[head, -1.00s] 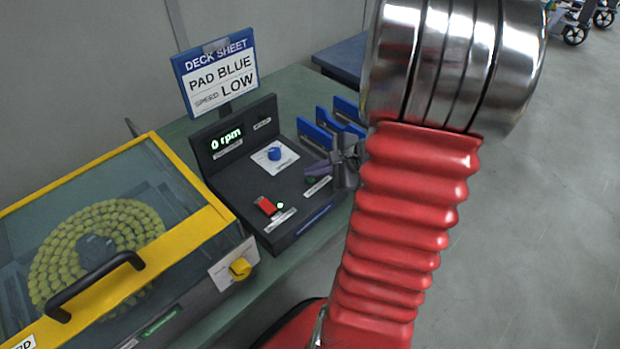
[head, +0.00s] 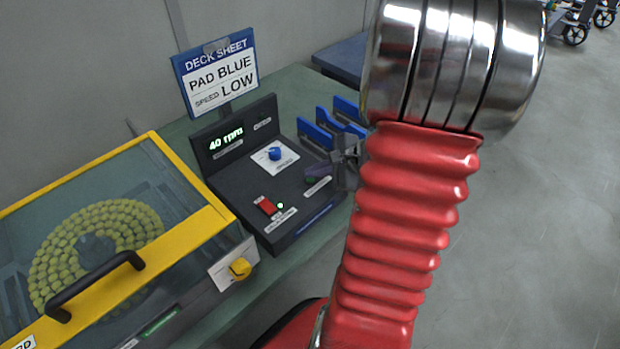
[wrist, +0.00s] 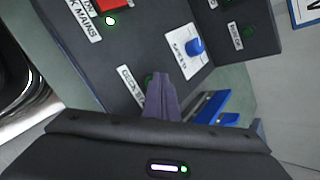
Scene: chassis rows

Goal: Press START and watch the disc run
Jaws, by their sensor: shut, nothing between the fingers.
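My gripper (head: 320,171) is shut and empty, low over the right part of the black control panel (head: 232,178). The display (head: 226,139) reads 40 rpm. The disc (head: 97,250), ringed with yellow-green pads around a grey hub, lies under the clear, yellow-framed lid (head: 183,230), which looks closed.
A red switch (head: 267,206) has a lit green lamp beside it. A blue speed knob (head: 274,154) sits mid-panel. The deck sheet sign (head: 216,75) reads PAD BLUE, SPEED LOW. Blue-handled items (head: 318,135) stand right behind the panel. A yellow knob (head: 240,268) is on the lid box's front.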

